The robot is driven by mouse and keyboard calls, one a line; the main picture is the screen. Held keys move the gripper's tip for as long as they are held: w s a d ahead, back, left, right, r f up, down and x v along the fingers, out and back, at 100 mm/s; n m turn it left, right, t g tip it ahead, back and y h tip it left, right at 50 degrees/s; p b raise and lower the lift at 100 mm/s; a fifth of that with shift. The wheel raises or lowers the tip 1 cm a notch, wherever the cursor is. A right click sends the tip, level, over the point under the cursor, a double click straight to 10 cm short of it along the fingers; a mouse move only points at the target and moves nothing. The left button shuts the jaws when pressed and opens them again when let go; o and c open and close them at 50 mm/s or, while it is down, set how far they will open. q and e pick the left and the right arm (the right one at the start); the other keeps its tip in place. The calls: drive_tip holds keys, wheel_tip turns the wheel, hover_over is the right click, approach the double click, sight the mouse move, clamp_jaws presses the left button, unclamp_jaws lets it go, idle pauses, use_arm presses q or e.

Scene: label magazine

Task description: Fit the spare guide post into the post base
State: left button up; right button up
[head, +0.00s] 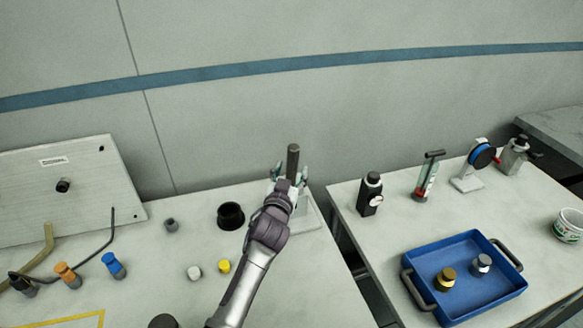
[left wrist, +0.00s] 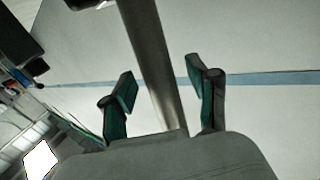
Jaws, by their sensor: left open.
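A dark grey upright post (head: 293,156), which looks like the guide post, rises between the fingers of my left gripper (head: 290,172). In the left wrist view the post (left wrist: 150,45) runs between the two teal fingers of the gripper (left wrist: 162,82), with gaps on both sides. The gripper is open around the post. A pale plate with a block (head: 309,215), probably the post base, shows right beside and behind the gripper. My wrist hides the post's lower end, so I cannot tell whether it sits in the base. My right gripper is not in view.
A black cup (head: 231,216), a grey piece (head: 171,225) and white (head: 194,273) and yellow (head: 224,266) caps stand on the left table. A gap separates it from the right table, which holds a blue tray (head: 468,302) and a black bottle (head: 369,194).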

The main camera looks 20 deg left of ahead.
use_arm(q)
drive_tip(key=shift+w, duration=0.5)
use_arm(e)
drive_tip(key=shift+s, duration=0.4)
use_arm(q)
drive_tip(key=shift+s, duration=0.1)
clamp_jaws()
drive_tip(key=shift+r, duration=0.1)
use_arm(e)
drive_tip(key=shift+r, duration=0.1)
